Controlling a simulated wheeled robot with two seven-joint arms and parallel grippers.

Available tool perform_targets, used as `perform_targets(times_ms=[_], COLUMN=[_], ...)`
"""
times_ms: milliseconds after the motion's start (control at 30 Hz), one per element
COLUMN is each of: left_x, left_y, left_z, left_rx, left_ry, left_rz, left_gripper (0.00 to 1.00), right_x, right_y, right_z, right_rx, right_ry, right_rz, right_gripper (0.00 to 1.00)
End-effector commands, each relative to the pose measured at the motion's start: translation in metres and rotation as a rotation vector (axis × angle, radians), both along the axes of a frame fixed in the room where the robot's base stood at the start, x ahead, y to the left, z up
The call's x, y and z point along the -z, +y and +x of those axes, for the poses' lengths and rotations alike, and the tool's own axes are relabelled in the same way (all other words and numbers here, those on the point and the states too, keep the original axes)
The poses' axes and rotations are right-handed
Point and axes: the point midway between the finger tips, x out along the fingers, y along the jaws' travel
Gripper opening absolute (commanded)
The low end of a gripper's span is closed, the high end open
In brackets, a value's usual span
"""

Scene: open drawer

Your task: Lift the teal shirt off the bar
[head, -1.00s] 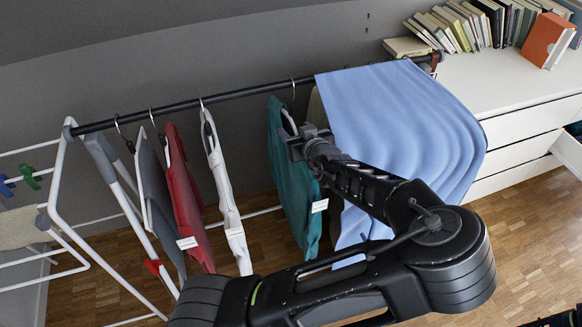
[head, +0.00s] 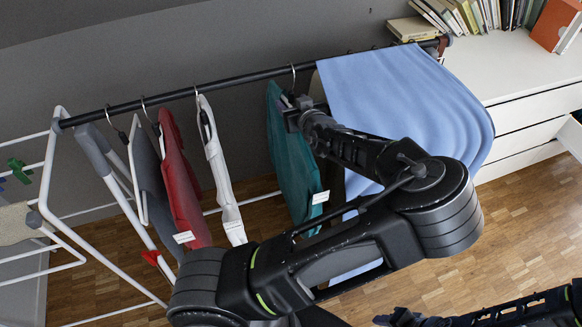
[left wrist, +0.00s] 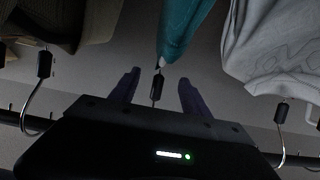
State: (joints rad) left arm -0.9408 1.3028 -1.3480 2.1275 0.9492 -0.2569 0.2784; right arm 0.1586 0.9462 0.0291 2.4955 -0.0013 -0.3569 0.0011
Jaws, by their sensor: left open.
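The teal shirt (head: 292,165) hangs from the black bar (head: 225,83) on a hanger with a metal hook (head: 293,75), between the white shirt and the blue cloth. My left gripper (head: 290,108) is at the shirt's top, just below the bar, and hides part of its shoulder. In the left wrist view, the open fingers (left wrist: 158,88) stand on either side of the hanger's hook stem, with the teal shirt (left wrist: 182,30) beyond them. A gap shows on both sides of the stem. My right gripper (head: 398,318) shows only partly at the bottom edge.
A red shirt (head: 182,185), a white shirt (head: 222,175) and a grey garment (head: 150,180) hang to the left. The blue cloth (head: 400,110) drapes over the bar close on the right. A white dresser (head: 510,75) with books stands at right.

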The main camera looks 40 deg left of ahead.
Motion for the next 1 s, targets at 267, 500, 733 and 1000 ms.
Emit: perform_targets(times_ms=[267,500,733,1000], left_x=[0.000,0.008,0.018,0.019], left_y=[0.001,0.020,0.039,0.039], left_z=[0.001,0.015,0.029,0.029], left_rx=[0.000,-0.002,0.000,0.000], left_ry=[0.000,0.000,-0.001,0.000], left_rz=[0.000,0.000,-0.001,0.000], left_gripper=[0.55,0.55,0.55,0.55], right_x=[0.000,-0.005,-0.006,-0.006], right_y=[0.000,0.000,0.000,0.000], right_z=[0.000,0.000,0.000,0.000], right_rx=[0.000,0.000,0.000,0.000], right_ry=[0.000,0.000,0.000,0.000], right_rz=[0.000,0.000,0.000,0.000], right_gripper=[0.36,0.36,0.36,0.36])
